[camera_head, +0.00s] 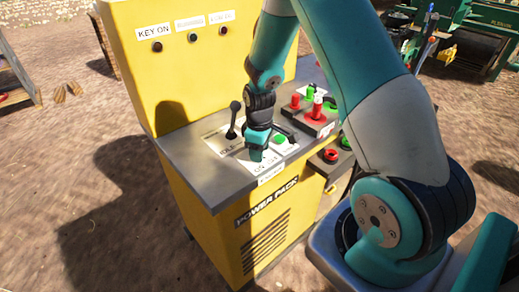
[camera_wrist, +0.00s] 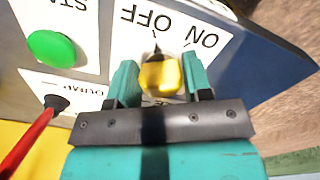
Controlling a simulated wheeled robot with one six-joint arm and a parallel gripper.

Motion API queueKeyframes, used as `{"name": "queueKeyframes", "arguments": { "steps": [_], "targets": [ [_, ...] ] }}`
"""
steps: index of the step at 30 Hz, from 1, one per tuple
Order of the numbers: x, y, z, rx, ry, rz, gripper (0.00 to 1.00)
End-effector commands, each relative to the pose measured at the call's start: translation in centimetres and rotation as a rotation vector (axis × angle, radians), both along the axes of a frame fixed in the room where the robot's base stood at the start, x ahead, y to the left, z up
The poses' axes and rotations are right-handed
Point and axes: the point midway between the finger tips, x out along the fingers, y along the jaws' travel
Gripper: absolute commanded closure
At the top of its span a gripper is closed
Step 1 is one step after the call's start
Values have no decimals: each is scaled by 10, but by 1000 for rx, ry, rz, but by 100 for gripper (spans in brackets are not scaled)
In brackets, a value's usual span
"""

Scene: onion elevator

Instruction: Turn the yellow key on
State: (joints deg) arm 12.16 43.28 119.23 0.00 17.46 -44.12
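The yellow key (camera_wrist: 160,75) shows in the wrist view on a white plate (camera_wrist: 110,30) marked OFF and ON. Its dark pointer aims towards OFF, near the gap between the two words. My gripper (camera_wrist: 160,78) has one teal finger on each side of the key, very close to it. Whether both fingers press on it I cannot tell. In the head view my gripper (camera_head: 256,152) points down at the front of the grey control panel (camera_head: 200,175) and hides the key.
Red and green controls (camera_head: 317,106) stand to the gripper's right in the head view. The yellow cabinet wall (camera_head: 165,85) rises behind with a KEY ON indicator (camera_head: 157,47).

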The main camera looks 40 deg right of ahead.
Motion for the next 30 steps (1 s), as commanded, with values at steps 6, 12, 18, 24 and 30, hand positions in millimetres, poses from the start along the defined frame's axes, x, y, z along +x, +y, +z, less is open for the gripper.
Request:
{"name": "queueKeyframes", "arguments": {
  "steps": [6,12,18,24,30],
  "targets": [
    [0,0,0,1,1,0,81],
    [0,0,0,1,1,-27,81],
    [-1,1,1,0,1,-118,81],
    [-1,2,1,0,1,-278,81],
    [-1,4,1,0,1,-469,81]
  ]
}}
